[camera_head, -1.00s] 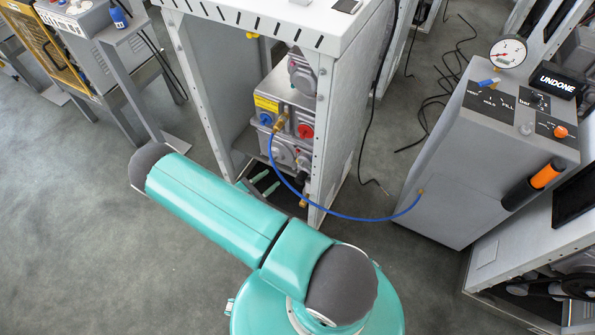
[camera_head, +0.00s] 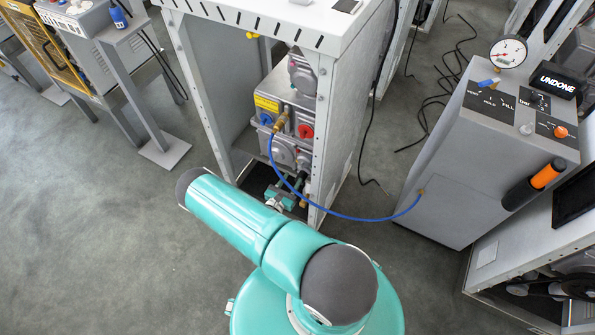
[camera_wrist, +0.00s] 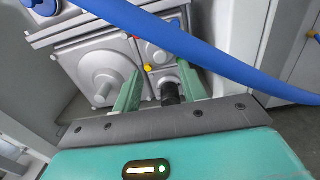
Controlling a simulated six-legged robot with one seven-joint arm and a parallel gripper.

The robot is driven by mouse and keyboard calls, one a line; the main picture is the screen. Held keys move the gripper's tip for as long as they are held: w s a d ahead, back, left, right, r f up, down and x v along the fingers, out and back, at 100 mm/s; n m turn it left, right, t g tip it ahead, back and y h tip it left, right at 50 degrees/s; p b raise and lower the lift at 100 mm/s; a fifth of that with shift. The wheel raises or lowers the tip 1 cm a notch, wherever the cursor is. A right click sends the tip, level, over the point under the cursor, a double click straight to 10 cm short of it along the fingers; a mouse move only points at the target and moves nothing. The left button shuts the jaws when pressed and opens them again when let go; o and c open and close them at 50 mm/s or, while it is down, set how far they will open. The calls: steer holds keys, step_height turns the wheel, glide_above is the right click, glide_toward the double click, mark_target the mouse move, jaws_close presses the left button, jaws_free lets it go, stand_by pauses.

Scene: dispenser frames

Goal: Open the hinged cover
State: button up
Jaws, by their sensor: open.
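A grey dispenser unit (camera_head: 285,135) with blue and red knobs sits inside the white frame. Its front has several grey plates; I cannot tell for certain which one is the hinged cover. In the wrist view a plate with a large round boss (camera_wrist: 105,75) lies left of my fingers, and a smaller plate lies behind them. My gripper (camera_wrist: 160,72) is open, its two green fingers pointing at the lower part of the unit. A black cylindrical part (camera_wrist: 169,93) shows between the fingers; contact cannot be told. In the head view my gripper (camera_head: 290,187) is low inside the frame, partly hidden.
A blue hose (camera_head: 345,213) runs from the unit to the grey gauge cabinet (camera_head: 470,165) and crosses close in front of the wrist view. The white frame's front post (camera_head: 322,150) stands right of my gripper. Open floor (camera_head: 100,240) lies to the left.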

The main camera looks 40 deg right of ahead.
mark_target(300, 167)
steer(key=x, duration=0.5)
steer(key=shift+w+d, duration=0.1)
steer(key=shift+d, duration=0.1)
jaws_close()
